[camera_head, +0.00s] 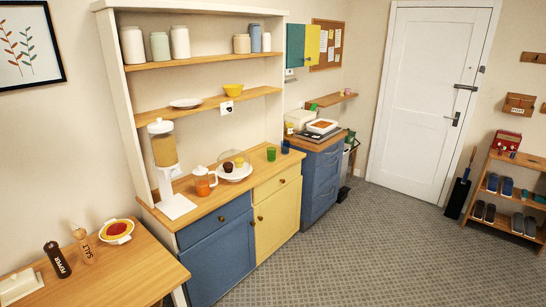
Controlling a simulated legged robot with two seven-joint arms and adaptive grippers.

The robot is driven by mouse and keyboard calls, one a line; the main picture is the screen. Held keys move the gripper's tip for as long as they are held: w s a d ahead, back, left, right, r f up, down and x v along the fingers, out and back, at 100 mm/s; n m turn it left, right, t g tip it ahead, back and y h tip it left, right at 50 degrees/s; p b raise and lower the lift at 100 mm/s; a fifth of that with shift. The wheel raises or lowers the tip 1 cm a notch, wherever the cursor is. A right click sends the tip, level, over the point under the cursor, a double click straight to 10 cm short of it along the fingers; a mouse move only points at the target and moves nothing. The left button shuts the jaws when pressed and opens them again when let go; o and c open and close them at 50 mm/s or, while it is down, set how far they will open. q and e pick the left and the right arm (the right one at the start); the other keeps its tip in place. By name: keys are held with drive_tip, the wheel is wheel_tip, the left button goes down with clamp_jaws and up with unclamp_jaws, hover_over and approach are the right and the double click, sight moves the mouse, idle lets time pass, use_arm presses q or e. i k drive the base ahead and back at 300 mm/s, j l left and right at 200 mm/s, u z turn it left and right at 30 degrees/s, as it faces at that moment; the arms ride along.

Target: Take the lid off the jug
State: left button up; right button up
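The jug (203,186) stands upright on the wooden counter of the hutch, with orange contents and a handle on its right side. A pale lid (201,170) appears to sit on its top; it is small in the picture, so its exact fit cannot be told. Neither of my grippers is in view.
Green cups (271,154) stand farther right. A table with salt (83,245) and pepper (57,260) is front left. The carpet (345,245) is clear.

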sight(200, 171)
drive_tip(key=u, duration=2.35)
drive_tip(key=z, duration=1.75)
drive_tip(key=i+l, duration=0.3)
drive_tip(key=i+j+u, duration=0.05)
